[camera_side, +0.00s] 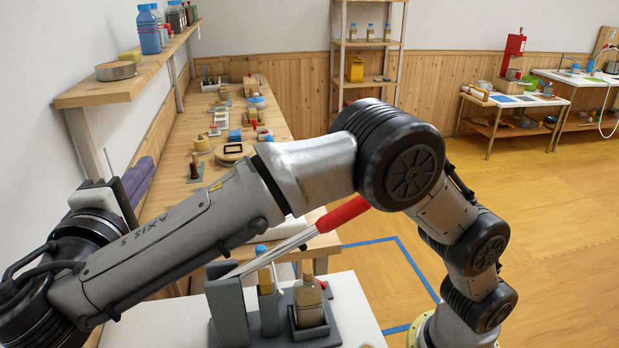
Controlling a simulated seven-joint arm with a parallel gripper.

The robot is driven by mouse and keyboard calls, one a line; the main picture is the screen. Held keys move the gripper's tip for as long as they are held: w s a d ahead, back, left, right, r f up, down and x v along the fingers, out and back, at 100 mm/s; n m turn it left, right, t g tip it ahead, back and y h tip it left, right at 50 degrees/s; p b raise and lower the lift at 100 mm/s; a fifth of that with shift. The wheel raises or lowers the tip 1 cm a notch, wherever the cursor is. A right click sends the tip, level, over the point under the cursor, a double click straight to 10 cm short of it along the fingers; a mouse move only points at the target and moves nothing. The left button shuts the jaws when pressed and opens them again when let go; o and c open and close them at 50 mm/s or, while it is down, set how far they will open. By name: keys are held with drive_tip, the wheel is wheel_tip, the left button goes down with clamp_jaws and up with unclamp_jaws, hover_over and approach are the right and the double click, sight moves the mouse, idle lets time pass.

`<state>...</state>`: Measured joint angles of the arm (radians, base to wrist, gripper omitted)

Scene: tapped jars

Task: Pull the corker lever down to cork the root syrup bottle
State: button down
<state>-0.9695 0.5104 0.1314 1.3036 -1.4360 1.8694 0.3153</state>
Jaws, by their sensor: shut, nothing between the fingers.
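The corker lever is a pale metal bar with a red handle (342,214), slanting up to the right from a grey upright (226,312). A brown bottle (308,298), likely the root syrup, stands upright in a dark holder on the corker base (330,338). Its neck top is light tan; I cannot tell whether that is a cork. My gripper (104,182) is at the far left, beyond my wrist, shut and empty, well apart from the lever. My forearm passes above and behind the corker and hides part of the area.
The corker stands on a white table (362,312). A long wooden bench (180,165) with jars and small items runs behind. A wall shelf (125,85) overhangs at the left. Open floor lies right.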

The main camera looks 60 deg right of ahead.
drive_tip(key=s+d+f+n+g+y, duration=0.2)
drive_tip(key=s+d+f+g+y, duration=0.25)
drive_tip(key=d+g, duration=0.25)
drive_tip(key=s+d+f+n+g+y, duration=0.1)
drive_tip(key=s+d+f+g+y, duration=0.35)
drive_tip(key=d+g, duration=0.2)
drive_tip(key=s+d+r+m+t+y, duration=0.1)
drive_tip(key=s+d+r+m+y, duration=0.2)
drive_tip(key=d+r+y, duration=0.3)
drive_tip(key=s+d+r+m+t+y, duration=0.2)
drive_tip(key=d+r+y, duration=0.35)
drive_tip(key=d, duration=0.35)
drive_tip(key=s+a+f, duration=0.2)
drive_tip(key=a+f, duration=0.2)
drive_tip(key=f, duration=0.7)
drive_tip(key=shift+s+a+f+m+h, duration=0.15)
drive_tip(key=shift+s+a+m+h, duration=0.05)
drive_tip(key=shift+s+m+h, duration=0.15)
